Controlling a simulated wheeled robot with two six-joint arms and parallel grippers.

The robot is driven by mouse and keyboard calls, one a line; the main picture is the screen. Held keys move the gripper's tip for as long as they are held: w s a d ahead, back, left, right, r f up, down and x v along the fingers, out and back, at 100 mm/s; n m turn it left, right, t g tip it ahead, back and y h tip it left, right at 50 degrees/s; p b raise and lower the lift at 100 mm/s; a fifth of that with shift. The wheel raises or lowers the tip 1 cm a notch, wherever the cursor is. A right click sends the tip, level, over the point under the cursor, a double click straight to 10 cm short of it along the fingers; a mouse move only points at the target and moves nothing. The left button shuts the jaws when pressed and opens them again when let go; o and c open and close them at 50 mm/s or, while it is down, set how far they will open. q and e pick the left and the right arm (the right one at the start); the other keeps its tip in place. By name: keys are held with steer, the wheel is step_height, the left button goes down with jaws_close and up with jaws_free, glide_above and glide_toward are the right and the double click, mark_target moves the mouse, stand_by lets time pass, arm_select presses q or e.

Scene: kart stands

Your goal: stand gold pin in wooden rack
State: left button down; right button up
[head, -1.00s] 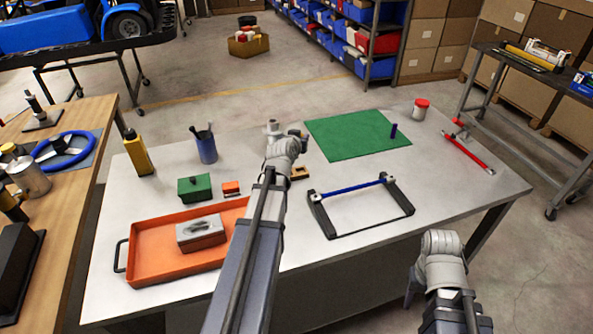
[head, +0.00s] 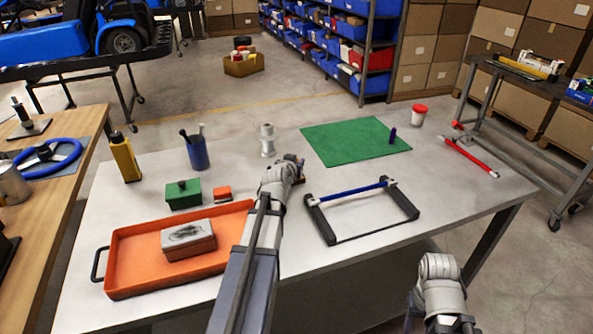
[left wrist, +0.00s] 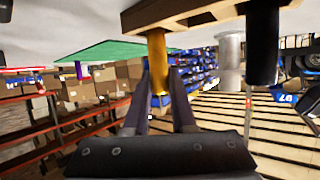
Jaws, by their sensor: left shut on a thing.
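My left gripper (left wrist: 158,88) is shut on the gold pin (left wrist: 158,62), which shows between the two dark fingers in the left wrist view. That view looks upside down. The pin's far end meets the wooden rack (left wrist: 190,13); I cannot tell whether it is seated in a hole. A black pin (left wrist: 262,45) stands in the same rack. In the head view my left wrist hides the gold pin and most of the rack. My right arm shows at the lower right of the head view, its gripper out of sight.
A silver spool (head: 267,141) stands behind the left wrist. A blue-barred frame (head: 350,192) lies to its right, an orange tray (head: 130,285) with a grey box to its left. A green mat (head: 345,150) lies behind. The white table's (head: 270,305) front edge is close.

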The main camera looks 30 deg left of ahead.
arm_select(q)
steer(key=shift+f, duration=0.55)
steer(key=shift+r, duration=0.15)
arm_select(e)
steer(key=shift+f, duration=0.4)
arm_select(q)
steer(key=c, duration=0.7)
jaws_free()
steer(key=shift+f, duration=0.2)
steer(key=shift+c, duration=0.2)
arm_select(e)
steer(key=shift+f, duration=0.15)
arm_select(q)
steer(key=shift+r, duration=0.15)
